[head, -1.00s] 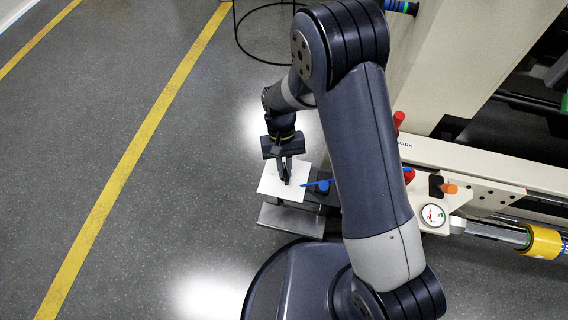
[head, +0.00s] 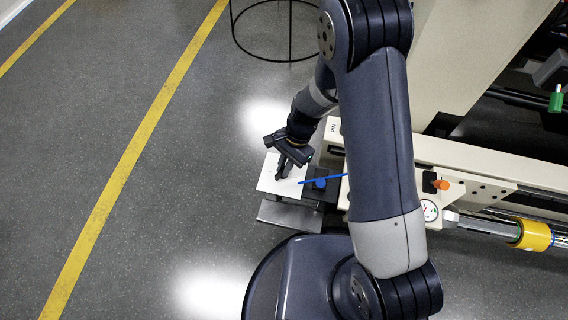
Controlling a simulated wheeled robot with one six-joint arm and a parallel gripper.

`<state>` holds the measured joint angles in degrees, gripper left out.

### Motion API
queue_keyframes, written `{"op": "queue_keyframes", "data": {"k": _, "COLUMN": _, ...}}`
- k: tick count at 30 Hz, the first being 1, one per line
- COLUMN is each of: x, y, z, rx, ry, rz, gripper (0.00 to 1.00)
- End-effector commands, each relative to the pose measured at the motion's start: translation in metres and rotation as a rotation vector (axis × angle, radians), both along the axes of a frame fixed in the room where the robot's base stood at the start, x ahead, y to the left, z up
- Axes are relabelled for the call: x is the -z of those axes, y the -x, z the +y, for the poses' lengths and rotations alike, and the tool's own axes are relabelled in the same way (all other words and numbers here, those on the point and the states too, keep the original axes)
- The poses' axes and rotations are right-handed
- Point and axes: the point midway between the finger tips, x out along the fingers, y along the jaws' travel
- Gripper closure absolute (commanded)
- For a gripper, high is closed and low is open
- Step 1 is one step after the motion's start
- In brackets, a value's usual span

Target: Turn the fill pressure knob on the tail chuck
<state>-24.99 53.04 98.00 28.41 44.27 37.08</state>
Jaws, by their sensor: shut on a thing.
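My gripper (head: 282,171) points down at a white plate (head: 268,184) in the middle of the head view. Its dark fingers are closed together at the plate's face. The knob between the fingers is small and almost wholly hidden by them, so its marks cannot be read. The plate stands at the left end of the cream machine rail, above a grey metal block (head: 291,216). My arm covers part of the rail to the right.
A blue knob (head: 320,184) with a thin blue rod is close right of the gripper. An orange knob (head: 441,185), a round gauge (head: 429,211) and a yellow collar (head: 535,236) lie farther right. A black wire stand (head: 290,40) is behind. The floor at left is clear.

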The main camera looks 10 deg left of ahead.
Motion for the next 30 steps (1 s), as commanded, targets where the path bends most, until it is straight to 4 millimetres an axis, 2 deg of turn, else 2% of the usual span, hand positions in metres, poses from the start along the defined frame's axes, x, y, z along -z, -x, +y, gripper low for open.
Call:
{"op": "queue_keyframes", "data": {"k": 21, "x": 0.0015, "y": 0.0031, "z": -0.0028, "rx": 0.677, "ry": 0.001, "rz": -0.003, "gripper": 1.00}}
{"op": "queue_keyframes", "data": {"k": 30, "x": 0.0012, "y": 0.0044, "z": -0.0027, "rx": 0.900, "ry": -0.001, "rz": -0.004, "gripper": 1.00}}
